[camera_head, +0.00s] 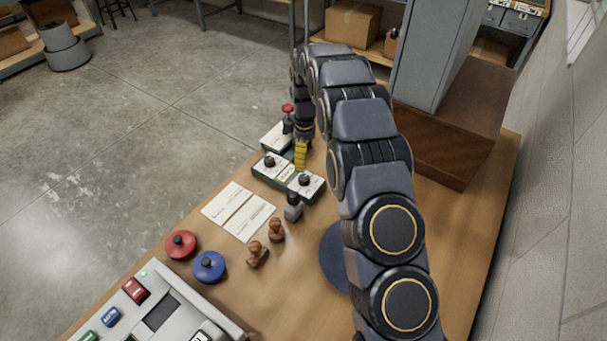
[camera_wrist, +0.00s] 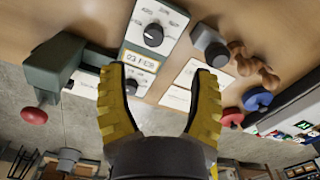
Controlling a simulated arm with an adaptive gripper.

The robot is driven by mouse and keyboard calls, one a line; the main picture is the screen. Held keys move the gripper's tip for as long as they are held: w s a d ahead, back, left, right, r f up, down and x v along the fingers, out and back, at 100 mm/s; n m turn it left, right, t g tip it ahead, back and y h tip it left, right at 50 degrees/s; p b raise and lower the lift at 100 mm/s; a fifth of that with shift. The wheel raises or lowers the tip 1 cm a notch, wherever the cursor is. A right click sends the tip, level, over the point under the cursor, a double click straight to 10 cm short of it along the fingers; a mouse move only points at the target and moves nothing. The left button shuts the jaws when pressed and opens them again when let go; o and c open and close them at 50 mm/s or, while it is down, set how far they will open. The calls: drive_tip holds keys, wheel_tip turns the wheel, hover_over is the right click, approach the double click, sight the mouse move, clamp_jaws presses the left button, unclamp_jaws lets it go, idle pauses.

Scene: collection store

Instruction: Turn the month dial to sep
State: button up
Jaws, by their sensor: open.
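A dark green unit with pale faces stands on the wooden table and carries two black dials. One dial (camera_head: 305,180) is at its near right end and the other dial (camera_head: 270,160) at its far left end. In the wrist view they are the upper dial (camera_wrist: 153,36) and the lower dial (camera_wrist: 131,86), with a small date window (camera_wrist: 138,60) between them. The labels are too small to tell which dial sets the month. My gripper (camera_wrist: 158,71), with yellow fingers, is open and empty above the unit; it also shows in the head view (camera_head: 300,165).
A green press (camera_wrist: 58,62) with a red knob stands close beside the unit. A grey block (camera_head: 293,208), two brown stamps (camera_head: 257,255), paper cards (camera_head: 249,218) and red (camera_head: 180,244) and blue (camera_head: 209,266) round pieces lie nearer. A wooden box (camera_head: 430,140) stands right.

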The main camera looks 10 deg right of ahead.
sight(304, 178)
drive_tip(key=shift+w+f+n, duration=0.15)
drive_tip(key=shift+w+f, duration=0.1)
drive_tip(key=shift+f, duration=0.3)
drive_tip(key=shift+w+f+n, duration=0.15)
drive_tip(key=shift+w+f, duration=0.1)
drive_tip(key=shift+f, duration=0.3)
wheel_tip(304, 178, down, 7)
drive_tip(key=shift+f, duration=0.15)
drive_tip(key=shift+c, duration=0.4)
clamp_jaws()
